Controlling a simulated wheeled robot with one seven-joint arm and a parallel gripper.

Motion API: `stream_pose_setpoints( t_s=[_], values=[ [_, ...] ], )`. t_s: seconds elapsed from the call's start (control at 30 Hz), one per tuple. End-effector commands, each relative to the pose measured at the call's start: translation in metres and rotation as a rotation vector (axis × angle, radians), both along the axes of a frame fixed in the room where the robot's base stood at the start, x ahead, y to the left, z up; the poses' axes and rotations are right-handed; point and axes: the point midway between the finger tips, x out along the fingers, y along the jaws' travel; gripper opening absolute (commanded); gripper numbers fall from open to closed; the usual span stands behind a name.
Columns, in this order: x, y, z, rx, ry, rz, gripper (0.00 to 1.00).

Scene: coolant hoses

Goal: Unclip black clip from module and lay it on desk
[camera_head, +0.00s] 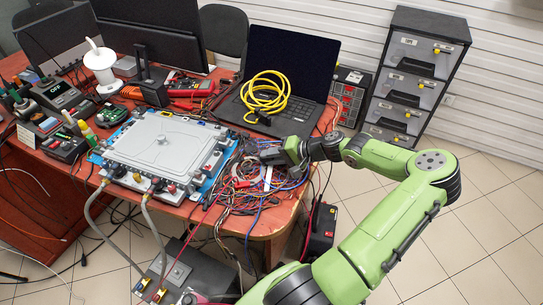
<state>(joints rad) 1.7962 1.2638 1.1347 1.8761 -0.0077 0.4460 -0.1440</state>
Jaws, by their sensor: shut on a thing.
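My gripper (265,156) is to the right of the module, low over the tangle of cables, pointing left. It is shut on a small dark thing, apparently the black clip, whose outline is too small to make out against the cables. Several dark and red fittings line the module's front edge. Two grey hoses (150,225) run down from that edge.
A laptop (290,62) with a coiled yellow cable (265,95) stands behind my gripper. Tangled wires (240,198) cover the desk's right front. Instruments and a white spool (101,65) crowd the left. A drawer cabinet (415,75) stands right of the desk.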

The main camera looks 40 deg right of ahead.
Motion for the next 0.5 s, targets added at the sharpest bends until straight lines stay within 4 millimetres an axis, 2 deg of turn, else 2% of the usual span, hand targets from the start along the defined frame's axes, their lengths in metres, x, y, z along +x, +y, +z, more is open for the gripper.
stream_pose_setpoints(
  t_s=[0.23, 0.27, 0.43, 0.5],
  values=[
    [0.0001, -0.0001, -0.0007, -0.001, 0.000, 0.000, 0.00],
    [0.0002, -0.0001, -0.0006, -0.002, -0.001, 0.001, 0.22],
    [0.0000, -0.0001, -0.0008, -0.001, 0.000, 0.000, 0.48],
    [-0.0002, -0.0002, -0.0013, -0.001, 0.002, 0.000, 0.50]
  ],
)
